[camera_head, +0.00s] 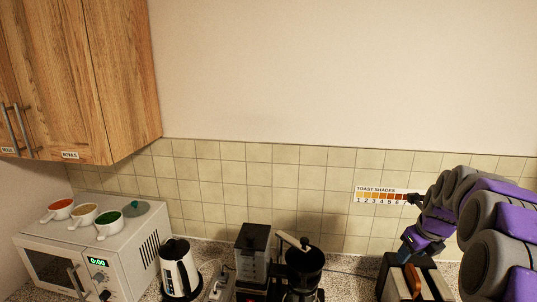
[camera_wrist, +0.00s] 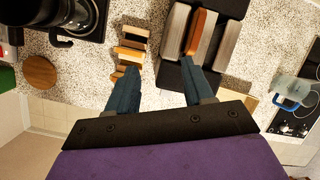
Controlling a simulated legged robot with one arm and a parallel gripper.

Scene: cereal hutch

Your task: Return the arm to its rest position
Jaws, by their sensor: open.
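My arm, purple and grey, reaches in from the right of the head view. My gripper (camera_head: 409,243) is at its end, above the toaster (camera_head: 432,284) on the counter. The toaster (camera_wrist: 176,30) lies beyond the right fingertip in that view. A brown slice (camera_wrist: 195,32) stands in its slot and also shows in the head view (camera_head: 412,280). I cannot tell whether a finger touches the toaster.
A small wooden rack (camera_wrist: 128,52) is near the left finger. A round wooden board (camera_wrist: 40,72) lies farther left. A blue-handled container (camera_wrist: 292,92) is at right. A microwave (camera_head: 84,250), kettle (camera_head: 180,268) and grinder (camera_head: 303,262) line the counter. A cabinet (camera_head: 85,70) hangs upper left.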

